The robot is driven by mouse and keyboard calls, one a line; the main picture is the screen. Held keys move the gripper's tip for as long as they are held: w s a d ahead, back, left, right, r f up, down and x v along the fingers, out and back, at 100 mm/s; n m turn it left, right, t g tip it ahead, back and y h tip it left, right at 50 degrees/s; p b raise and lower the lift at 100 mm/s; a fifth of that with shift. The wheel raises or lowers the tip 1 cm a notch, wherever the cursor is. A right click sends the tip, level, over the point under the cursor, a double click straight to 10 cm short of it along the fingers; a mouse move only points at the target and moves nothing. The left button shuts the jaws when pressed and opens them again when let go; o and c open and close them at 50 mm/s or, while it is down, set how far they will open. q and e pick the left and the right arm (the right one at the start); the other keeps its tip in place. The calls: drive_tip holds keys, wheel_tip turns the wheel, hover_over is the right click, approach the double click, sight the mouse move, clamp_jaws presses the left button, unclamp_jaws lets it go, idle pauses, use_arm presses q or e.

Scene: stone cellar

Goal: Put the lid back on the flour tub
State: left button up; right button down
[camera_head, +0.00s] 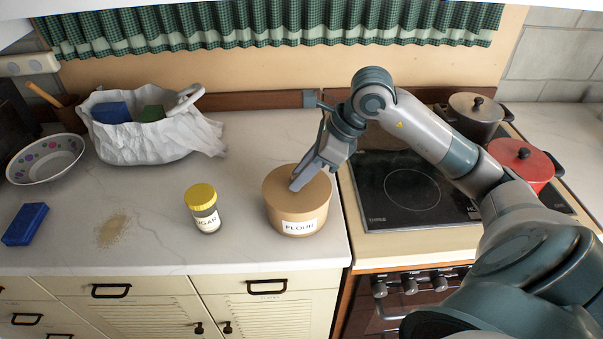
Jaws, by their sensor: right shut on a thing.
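The flour tub (299,226) is a round tan tub with a white FLOUR label, standing upright on the marble counter near its right end. Its tan lid (315,188) covers the tub's top and looks level, with no gap that I can make out. My right gripper (298,184) reaches down from above and behind, with its fingers shut at the middle of the lid. The part of the lid between the fingertips is hidden. My left gripper is not in view.
A sugar jar (202,208) with a yellow lid stands left of the tub. A black cooktop (405,190) with a grey pot (476,116) and a red pot (521,164) is to the right. A white bag (150,142), bowl (45,160) and blue sponge (25,224) are left.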

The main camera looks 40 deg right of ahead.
idle(0.4)
drive_tip(key=shift+s+d+f+b, duration=0.1)
drive_tip(key=shift+d+f+b, duration=0.35)
drive_tip(key=shift+b, duration=0.2)
drive_tip(key=c, duration=1)
unclamp_jaws()
drive_tip(key=shift+r, duration=0.15)
drive_tip(key=shift+a+r+p, duration=0.25)
drive_tip(key=shift+r+p, duration=0.15)
drive_tip(key=shift+r, duration=0.3)
drive_tip(key=shift+a+r+p, duration=0.25)
drive_tip(key=shift+r+p, duration=0.15)
drive_tip(key=shift+r, duration=0.25)
drive_tip(key=shift+r+p, duration=1.4)
drive_tip(key=shift+r, duration=1)
